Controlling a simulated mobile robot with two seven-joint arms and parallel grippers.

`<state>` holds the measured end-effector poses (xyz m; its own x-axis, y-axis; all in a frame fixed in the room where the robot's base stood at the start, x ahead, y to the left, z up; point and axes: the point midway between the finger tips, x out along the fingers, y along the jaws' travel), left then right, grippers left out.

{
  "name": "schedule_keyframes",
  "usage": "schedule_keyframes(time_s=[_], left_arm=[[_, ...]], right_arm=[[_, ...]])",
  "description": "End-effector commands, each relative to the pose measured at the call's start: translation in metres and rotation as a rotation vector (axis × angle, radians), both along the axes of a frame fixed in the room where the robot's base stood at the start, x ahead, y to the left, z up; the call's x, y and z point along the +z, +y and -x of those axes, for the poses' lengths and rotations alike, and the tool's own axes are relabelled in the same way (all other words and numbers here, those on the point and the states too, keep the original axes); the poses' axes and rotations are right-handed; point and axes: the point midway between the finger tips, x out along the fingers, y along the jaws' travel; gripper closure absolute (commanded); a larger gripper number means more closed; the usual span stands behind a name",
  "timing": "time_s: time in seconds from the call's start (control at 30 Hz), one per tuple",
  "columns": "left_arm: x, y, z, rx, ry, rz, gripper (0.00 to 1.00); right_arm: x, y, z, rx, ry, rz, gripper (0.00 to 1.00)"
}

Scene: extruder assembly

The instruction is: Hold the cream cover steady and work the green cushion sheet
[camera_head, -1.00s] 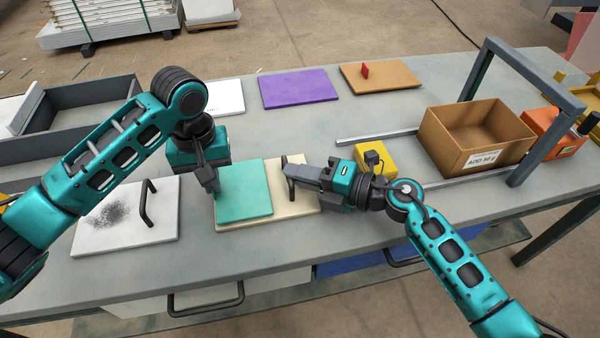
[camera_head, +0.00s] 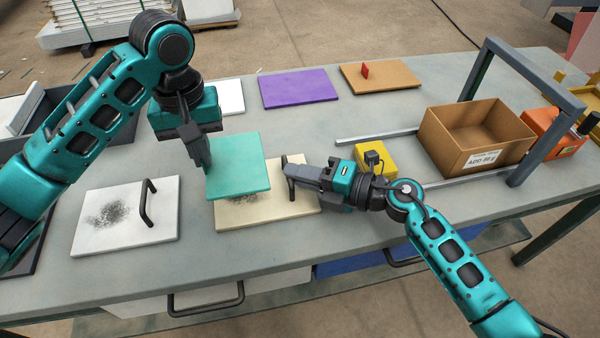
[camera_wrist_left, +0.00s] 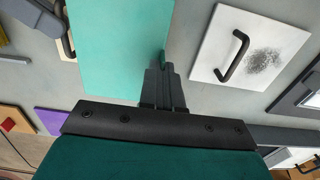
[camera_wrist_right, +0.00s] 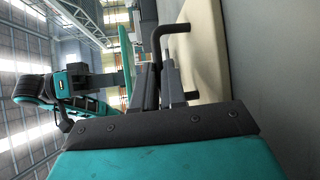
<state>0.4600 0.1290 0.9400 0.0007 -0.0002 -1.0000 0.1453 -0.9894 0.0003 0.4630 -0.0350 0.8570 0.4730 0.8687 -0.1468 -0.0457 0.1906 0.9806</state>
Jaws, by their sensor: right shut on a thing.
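The green cushion sheet (camera_head: 238,165) is raised above the cream cover in the head view, its left edge at my left gripper (camera_head: 206,165). In the left wrist view the fingers (camera_wrist_left: 164,75) are closed together on an edge of the sheet (camera_wrist_left: 120,50). The cream cover (camera_head: 270,209) lies on the table, with a dark smudge partly showing under the sheet. My right gripper (camera_head: 290,172) is shut on the cover's dark handle, which also shows in the right wrist view (camera_wrist_right: 172,28). The sheet's far parts hide much of the cover.
A white cover (camera_head: 115,236) with a dark handle and smudge lies to the left. White, purple (camera_head: 299,88) and brown (camera_head: 380,76) boards lie behind. A yellow block (camera_head: 377,158), rails, a cardboard box (camera_head: 476,135) and a grey frame (camera_head: 545,120) stand to the right.

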Motion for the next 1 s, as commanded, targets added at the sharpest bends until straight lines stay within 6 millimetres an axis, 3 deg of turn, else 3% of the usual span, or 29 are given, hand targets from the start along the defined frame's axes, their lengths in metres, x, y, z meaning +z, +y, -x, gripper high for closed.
schedule_keyframes(time_s=[0.4, 0.43, 0.7, 1.0], left_arm=[[0.0027, 0.0002, 0.0003, 0.000, 0.001, 0.000, 1.00], [0.0028, 0.0001, 0.0003, -0.001, 0.001, 0.000, 1.00], [0.0026, 0.0001, 0.0003, 0.000, 0.001, 0.000, 1.00], [0.0024, 0.0001, 0.0003, 0.000, 0.001, 0.000, 1.00]], right_arm=[[-0.0003, -0.0004, -0.0001, -0.001, 0.000, 0.001, 1.00], [0.0014, -0.0002, -0.0005, -0.001, -0.002, -0.003, 0.86], [0.0006, 0.0000, -0.0002, -0.001, -0.001, -0.001, 0.60], [-0.0014, -0.0026, 0.0015, -0.001, 0.002, 0.004, 0.59]])
